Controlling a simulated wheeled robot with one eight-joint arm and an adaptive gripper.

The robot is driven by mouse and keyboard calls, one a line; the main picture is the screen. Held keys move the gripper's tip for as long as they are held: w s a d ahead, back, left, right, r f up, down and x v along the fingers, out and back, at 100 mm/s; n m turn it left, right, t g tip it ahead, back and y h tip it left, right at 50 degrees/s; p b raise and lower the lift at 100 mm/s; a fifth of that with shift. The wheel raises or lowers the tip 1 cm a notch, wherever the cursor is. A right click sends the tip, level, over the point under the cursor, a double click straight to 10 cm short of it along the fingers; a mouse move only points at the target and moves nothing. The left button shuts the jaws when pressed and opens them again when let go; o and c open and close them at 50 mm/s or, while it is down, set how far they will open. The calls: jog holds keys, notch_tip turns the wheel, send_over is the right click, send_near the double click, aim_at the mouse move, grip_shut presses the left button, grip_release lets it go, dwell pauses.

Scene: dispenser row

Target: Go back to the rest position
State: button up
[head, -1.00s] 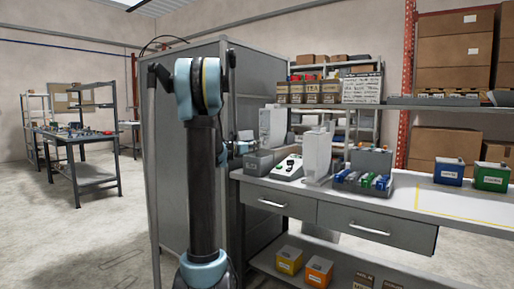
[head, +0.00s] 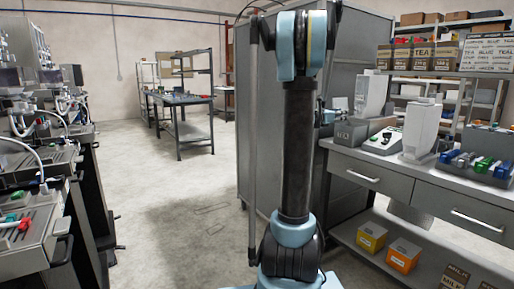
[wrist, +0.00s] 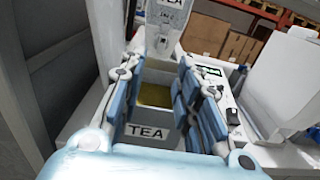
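My gripper (wrist: 160,72) is open in the wrist view, with its light-blue fingers spread to the left and right. A grey bin labelled TEA (wrist: 147,131) lies between and below the fingers, with something yellowish inside. I cannot tell whether a finger touches it. A TEA dispenser (wrist: 166,18) stands just beyond. In the head view the bin (head: 349,134) rests on the workbench in front of the dispenser (head: 370,96).
A tall grey cabinet (head: 350,50) stands close behind my arm. A scale (head: 383,141) and a second dispenser (head: 420,133) are right of the bin on the workbench (head: 400,190). Machines (head: 40,190) line the left. The floor (head: 180,220) between is clear.

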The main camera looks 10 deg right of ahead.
jog(key=s+a+f+m+g+y, duration=0.1)
jog(key=s+a+f+m+y, duration=0.4)
jog(key=s+a+f, duration=0.5)
jog(key=s+a+f+m+g+y, duration=0.2)
jog(key=s+a+f+m+y, duration=0.4)
jog(key=s+a, duration=0.9)
jog(key=s+a+f+m+g+y, duration=0.1)
jog(key=s+a+f+m+y, duration=0.4)
jog(key=s+a+f+m, duration=0.6)
jog(key=s+a+f, duration=0.2)
jog(key=a+f, duration=0.1)
jog(key=a, duration=0.3)
jog(key=shift+s+g+y, duration=0.15)
jog(key=shift+g+y, duration=0.15)
jog(key=shift+a, duration=0.1)
